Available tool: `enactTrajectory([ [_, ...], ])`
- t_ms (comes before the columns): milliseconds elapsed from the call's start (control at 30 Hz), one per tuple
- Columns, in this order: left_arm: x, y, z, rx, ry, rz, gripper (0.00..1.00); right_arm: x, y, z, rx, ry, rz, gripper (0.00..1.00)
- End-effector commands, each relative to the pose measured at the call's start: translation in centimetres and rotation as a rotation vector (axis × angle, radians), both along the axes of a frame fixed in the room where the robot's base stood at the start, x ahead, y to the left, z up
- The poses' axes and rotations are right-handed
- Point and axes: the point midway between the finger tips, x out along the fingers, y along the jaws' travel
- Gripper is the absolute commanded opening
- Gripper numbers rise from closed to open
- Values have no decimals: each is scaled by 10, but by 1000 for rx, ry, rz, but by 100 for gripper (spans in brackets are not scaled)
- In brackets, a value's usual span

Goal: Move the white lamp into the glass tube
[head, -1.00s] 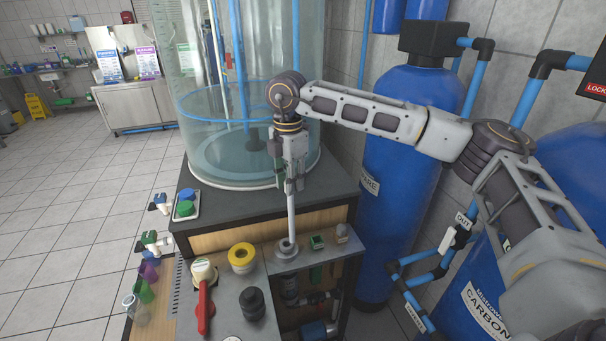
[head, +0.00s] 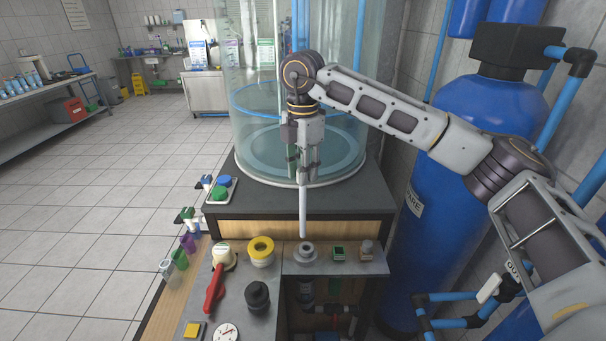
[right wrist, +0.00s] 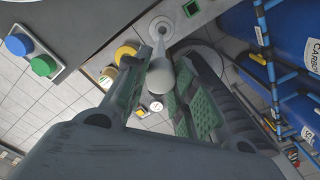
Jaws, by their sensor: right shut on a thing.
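The white lamp (head: 303,208) is a slim white rod, held upright by my right gripper (head: 303,168) over the front bench. In the right wrist view the lamp (right wrist: 161,72) sits between the two green-padded fingers, which are shut on it. Its lower end is at a grey round fitting (head: 306,254) on the bench; I cannot tell whether it is inside or just above it. A large clear glass cylinder (head: 340,105) stands behind the gripper. No slim glass tube shows clearly. My left gripper is out of view.
A blue tank (head: 460,150) stands close on the right.

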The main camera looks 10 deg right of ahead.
Motion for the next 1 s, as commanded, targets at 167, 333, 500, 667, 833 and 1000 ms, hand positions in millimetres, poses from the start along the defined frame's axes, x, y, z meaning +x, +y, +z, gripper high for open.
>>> enactTrajectory([
  [167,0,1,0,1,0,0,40,1,-6,0,0,0,9,13],
  [333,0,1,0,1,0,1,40,1,-9,0,0,-1,25,13],
  [500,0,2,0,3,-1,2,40,1,-9,0,0,-1,32,13],
  [667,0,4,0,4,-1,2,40,1,-10,0,0,-1,31,13],
  [833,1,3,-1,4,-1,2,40,1,-10,-2,-1,0,31,13],
  [1000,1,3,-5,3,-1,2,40,0,-10,-11,-1,0,31,13],
])
